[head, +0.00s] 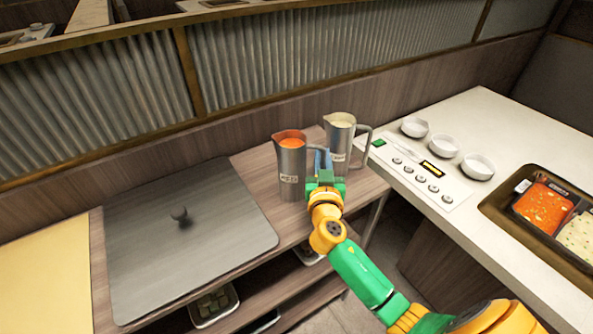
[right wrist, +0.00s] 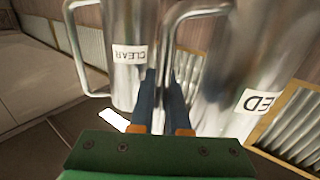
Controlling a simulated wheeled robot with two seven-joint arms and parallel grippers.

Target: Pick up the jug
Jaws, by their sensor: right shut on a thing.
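Two metal jugs stand side by side on the wooden shelf top. My right gripper (head: 322,165) is between the jugs. Its blue fingers (right wrist: 160,95) are shut on the handle of the red-sauce jug. The lower part of that handle is hidden by the fingers. My left gripper is not in view.
A grey lid-like panel with a knob (head: 150,250) lies to the left. The white counter (head: 420,112) at right carries several small white bowls (head: 440,146), a control panel (head: 420,175) and a tray with sauces (head: 497,205). A corrugated partition (head: 280,55) stands behind the jugs.

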